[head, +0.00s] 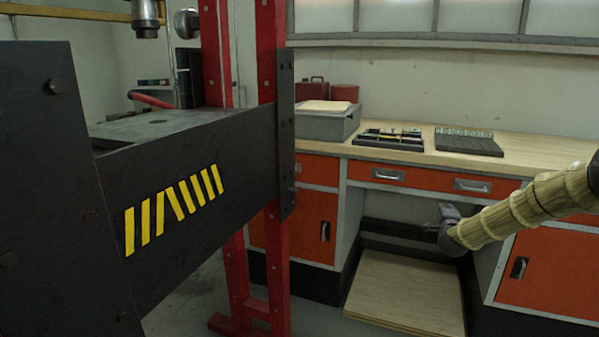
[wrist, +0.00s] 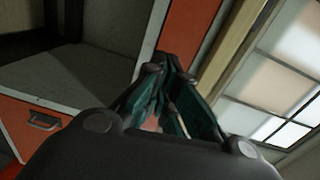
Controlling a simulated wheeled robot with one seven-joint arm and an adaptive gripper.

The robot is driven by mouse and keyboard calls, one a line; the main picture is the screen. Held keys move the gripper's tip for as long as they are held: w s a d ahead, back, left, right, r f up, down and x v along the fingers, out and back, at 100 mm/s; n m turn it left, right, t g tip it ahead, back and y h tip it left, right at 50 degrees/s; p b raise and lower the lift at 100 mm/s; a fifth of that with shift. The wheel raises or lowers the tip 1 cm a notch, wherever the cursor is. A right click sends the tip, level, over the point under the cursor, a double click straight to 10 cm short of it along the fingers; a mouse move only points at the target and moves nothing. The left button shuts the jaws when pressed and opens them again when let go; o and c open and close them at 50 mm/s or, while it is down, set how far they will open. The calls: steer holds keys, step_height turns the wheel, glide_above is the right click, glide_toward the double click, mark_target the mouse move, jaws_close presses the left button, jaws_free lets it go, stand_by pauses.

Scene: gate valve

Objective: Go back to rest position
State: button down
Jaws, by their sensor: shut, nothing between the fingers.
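My arm (head: 530,203) enters the head view from the right and reaches left, in front of the workbench. Its grey end (head: 452,238) hangs before the opening under the bench top, and the finger detail is too small to make out there. In the wrist view my gripper (wrist: 167,70) has its dark green fingers drawn together at the tips, with nothing held between them. No gate valve is identifiable in either view.
A dark press frame with yellow stripes (head: 175,207) and red posts (head: 271,120) fills the left. The workbench (head: 540,146) has orange drawers and carries a grey box (head: 325,124) and tool trays (head: 392,139). A wooden board (head: 405,292) lies low beneath the opening.

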steer(key=s+a+f+n+g+y, duration=0.2)
steer(key=s+a+f+n+y, duration=0.3)
steer(key=a+f, duration=0.6)
steer(key=s+a+f+n+g, duration=0.25)
steer(key=s+a+f, duration=0.6)
steer(key=f, duration=0.45)
steer(key=s+a+f+n+g+y, duration=0.1)
steer(key=s+a+f+n+g, duration=0.1)
steer(key=s+a+f, duration=0.4)
steer(key=s+a+f+n+g, duration=0.1)
steer(key=s+a+f+n, duration=0.2)
steer(key=s, duration=0.5)
steer(key=s+a+f+n+g+y, duration=0.1)
steer(key=s+a+f+n+g, duration=0.15)
steer(key=s+f, duration=0.45)
steer(key=s+a+f+n+g, duration=0.1)
steer(key=s+a+n+g, duration=0.25)
steer(key=s, duration=1.35)
steer(key=s+a+n+g, duration=0.2)
steer(key=s+n+g, duration=0.15)
steer(key=s, duration=1.35)
step_height(320, 180, up, 17)
steer(key=t+p, duration=0.1)
steer(key=p, duration=1.6)
steer(key=shift+w+d, duration=0.15)
steer(key=shift+w, duration=0.25)
